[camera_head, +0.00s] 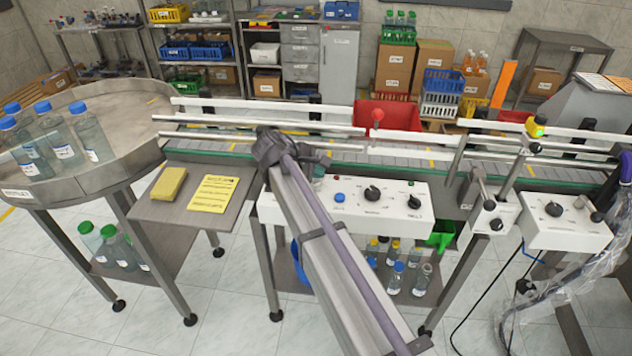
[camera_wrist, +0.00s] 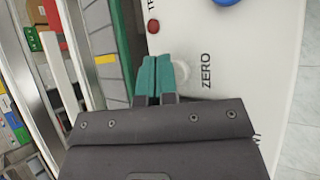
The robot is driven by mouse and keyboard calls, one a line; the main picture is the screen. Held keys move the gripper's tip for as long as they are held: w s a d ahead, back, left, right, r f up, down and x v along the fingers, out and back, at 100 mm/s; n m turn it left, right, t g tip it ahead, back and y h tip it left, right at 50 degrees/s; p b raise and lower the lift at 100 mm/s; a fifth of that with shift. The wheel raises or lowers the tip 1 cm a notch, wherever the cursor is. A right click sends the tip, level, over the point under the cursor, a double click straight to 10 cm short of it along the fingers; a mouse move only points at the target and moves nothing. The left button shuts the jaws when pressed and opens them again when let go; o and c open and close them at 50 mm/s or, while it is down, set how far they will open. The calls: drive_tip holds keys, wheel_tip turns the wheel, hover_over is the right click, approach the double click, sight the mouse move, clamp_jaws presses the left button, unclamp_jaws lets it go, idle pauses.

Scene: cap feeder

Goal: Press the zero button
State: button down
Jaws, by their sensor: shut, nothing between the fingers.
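The white control panel (camera_head: 385,215) stands at the front of the conveyor, and its face fills the right side of the wrist view (camera_wrist: 250,70). In the wrist view, a pale round button (camera_wrist: 183,72) sits beside the printed word ZERO (camera_wrist: 206,70). My gripper (camera_wrist: 155,68) has teal fingertips, held together and empty. The tips lie just left of the pale button in that view and seem to overlap its edge. I cannot tell whether they touch it. In the head view, my gripper (camera_head: 318,163) is at the panel's upper left, and my arm hides the panel there.
A small red button or lamp (camera_wrist: 153,26) and a blue button (camera_wrist: 226,12) are on the same panel; the blue one also shows in the head view (camera_head: 340,197). Black knobs (camera_head: 372,193) are to its right. The conveyor (camera_head: 400,152) with metal rails runs behind the panel.

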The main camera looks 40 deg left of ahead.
sight(316, 181)
drive_tip(key=shift+f+b, duration=0.4)
idle(0.6)
drive_tip(key=shift+r, duration=0.15)
drive_tip(key=shift+r+p, duration=0.75)
drive_tip(key=shift+p, duration=0.1)
wheel_tip(316, 181, up, 5)
drive_tip(key=p, duration=0.5)
drive_tip(key=shift+r, duration=0.1)
idle(0.4)
